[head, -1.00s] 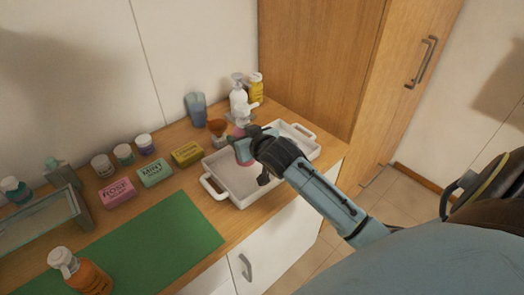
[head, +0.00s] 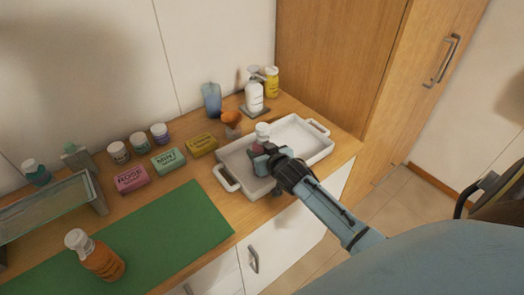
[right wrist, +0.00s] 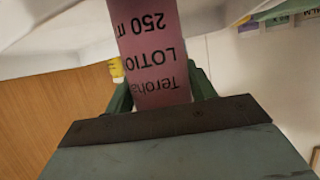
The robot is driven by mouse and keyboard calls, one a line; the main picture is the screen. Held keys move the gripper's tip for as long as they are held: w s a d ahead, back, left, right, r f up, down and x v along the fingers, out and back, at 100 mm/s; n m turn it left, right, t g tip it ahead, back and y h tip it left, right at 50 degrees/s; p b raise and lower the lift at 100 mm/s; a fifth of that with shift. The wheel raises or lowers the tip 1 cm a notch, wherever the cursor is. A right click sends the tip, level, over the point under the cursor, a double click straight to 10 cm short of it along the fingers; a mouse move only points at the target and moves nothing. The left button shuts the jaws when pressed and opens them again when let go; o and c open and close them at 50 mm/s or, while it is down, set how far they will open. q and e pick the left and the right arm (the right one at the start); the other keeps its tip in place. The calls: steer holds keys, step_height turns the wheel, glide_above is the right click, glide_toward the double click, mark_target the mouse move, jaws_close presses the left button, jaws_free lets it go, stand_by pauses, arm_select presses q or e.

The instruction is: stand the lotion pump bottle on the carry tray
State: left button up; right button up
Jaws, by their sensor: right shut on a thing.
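The lotion bottle is pink with dark "LOTION" lettering in the right wrist view (right wrist: 155,60). In the head view its pale top and a little pink (head: 262,131) show beyond my right gripper (head: 264,156). My right gripper is shut on this bottle, over the carry tray. Fingers and wrist hide much of the bottle, and I cannot tell if its base touches the tray. The white carry tray (head: 299,133) has raised walls and a handle at each end. It lies on the wooden top. My left gripper is not in view.
Soap boxes (head: 168,160) and jars stand left. An amber bottle (head: 103,262) stands on the green mat (head: 170,235).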

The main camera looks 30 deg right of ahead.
steer(key=shift+f, duration=0.1)
steer(key=o, duration=1.1)
steer(key=shift+o, duration=0.2)
steer(key=v, duration=1.2)
steer(key=shift+p, duration=0.3)
